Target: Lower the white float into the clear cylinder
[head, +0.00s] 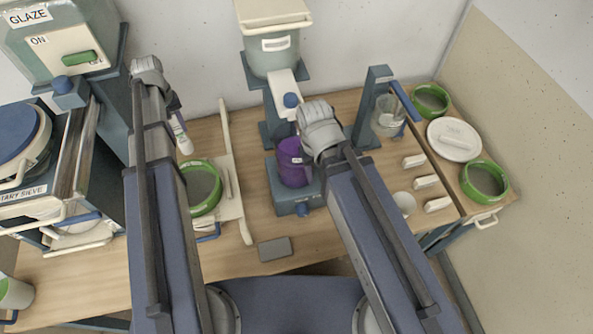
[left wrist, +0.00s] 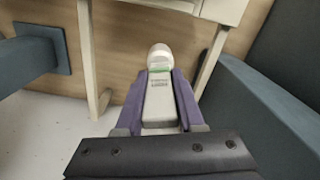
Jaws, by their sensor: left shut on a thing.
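The white float (head: 185,144) is in my left gripper (head: 177,122), left of the middle in the head view. In the left wrist view my left gripper (left wrist: 159,98) is shut on its flat, labelled white stem; its rounded white end with a green band (left wrist: 159,58) sticks out past the fingertips. The clear cylinder (head: 388,116) stands upright at the blue-grey stand on the right side of the bench in the head view. The float is well to the left of it. My right arm's wrist shows near the middle; its fingers are hidden.
A purple jug (head: 294,164) stands under the dispenser (head: 272,55), close to my right wrist. A green-rimmed bowl (head: 203,188) is just below the float. White blocks (head: 426,182), a white plate (head: 454,139) and green bowls (head: 485,180) are at right. Front bench is mostly clear.

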